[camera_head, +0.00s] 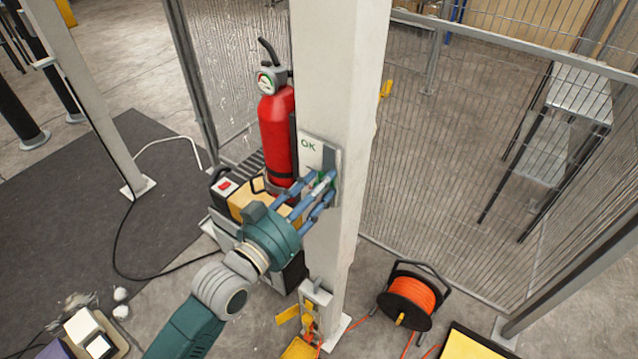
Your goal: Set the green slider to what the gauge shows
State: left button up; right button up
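A red fire extinguisher (277,133) stands beside the white post, with a round gauge (267,82) at its top. The needle reading is too small to tell for sure. A pale panel (311,150) marked "OK" in green is fixed to the post. A little of the green slider (322,174) shows at the panel's lower part, mostly hidden by blue fingers. My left gripper (323,187) is at that lower part, with its fingers around or against the slider. I cannot tell whether they are closed on it. My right gripper is not in view.
The white post (342,75) rises behind the panel, with wire mesh fence (430,150) to its right. A yellow-topped box and machine stand under the extinguisher. An orange cable reel (408,300) sits on the floor at right. A dark mat (60,220) lies at left.

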pick_arm(q)
jog(key=shift+c, duration=0.5)
grip_shut()
notch_tip(320, 180, down, 7)
jog(key=b, duration=0.3)
jog(key=shift+b, duration=0.4)
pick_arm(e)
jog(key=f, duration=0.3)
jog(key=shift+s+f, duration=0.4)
pick_arm(q)
jog(key=shift+o, duration=0.5)
grip_release()
jog(key=shift+s, duration=0.15)
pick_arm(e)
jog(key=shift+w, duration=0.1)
pick_arm(q)
jog(key=v, duration=1.2)
jog(key=shift+r, duration=0.15)
